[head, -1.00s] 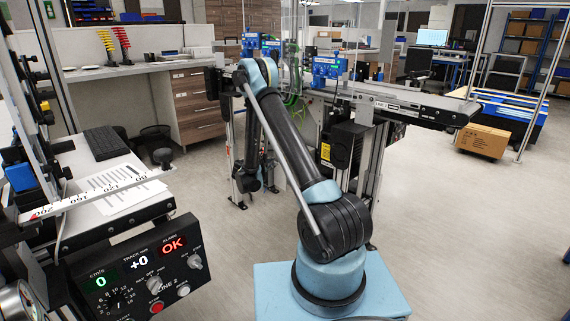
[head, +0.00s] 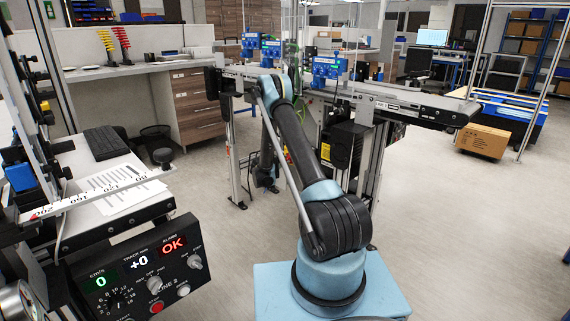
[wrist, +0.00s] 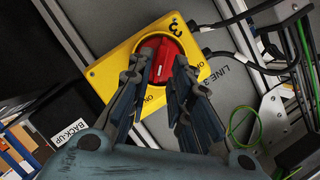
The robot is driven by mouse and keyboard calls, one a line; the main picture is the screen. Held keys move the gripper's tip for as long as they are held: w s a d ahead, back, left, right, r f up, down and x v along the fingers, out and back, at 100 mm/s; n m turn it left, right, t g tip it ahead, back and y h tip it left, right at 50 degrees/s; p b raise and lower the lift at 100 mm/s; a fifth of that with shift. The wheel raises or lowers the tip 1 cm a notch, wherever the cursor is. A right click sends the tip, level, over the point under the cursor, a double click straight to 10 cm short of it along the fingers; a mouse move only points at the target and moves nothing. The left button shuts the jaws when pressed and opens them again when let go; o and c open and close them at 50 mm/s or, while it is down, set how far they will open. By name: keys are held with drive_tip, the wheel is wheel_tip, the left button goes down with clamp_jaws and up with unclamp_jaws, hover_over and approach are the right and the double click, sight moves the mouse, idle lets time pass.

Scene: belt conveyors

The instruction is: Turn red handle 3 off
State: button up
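Red handle 3 (wrist: 164,60) is a red rotary knob on a yellow switch box (wrist: 118,73) marked "3", seen in the wrist view. The box sits tilted in the picture on a grey panel labelled "LINE 3". My gripper (wrist: 163,67) is in front of the box, its two dark fingers apart. The red handle shows between and behind the fingertips, which partly cover its sides. I cannot tell whether they touch it. In the head view the handle cannot be made out, and my gripper is not clearly visible behind my arm.
Black cables (wrist: 246,17) run from the box at upper right, near a metal bracket (wrist: 270,118) and green wire. A black box labelled "BACK-UP" (wrist: 64,117) is at left. The head view shows a conveyor (head: 410,105) behind my arm and a control panel (head: 140,270) at lower left.

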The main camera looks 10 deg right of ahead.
drive_tip(key=shift+x, duration=1.75)
drive_tip(key=shift+c, duration=0.5)
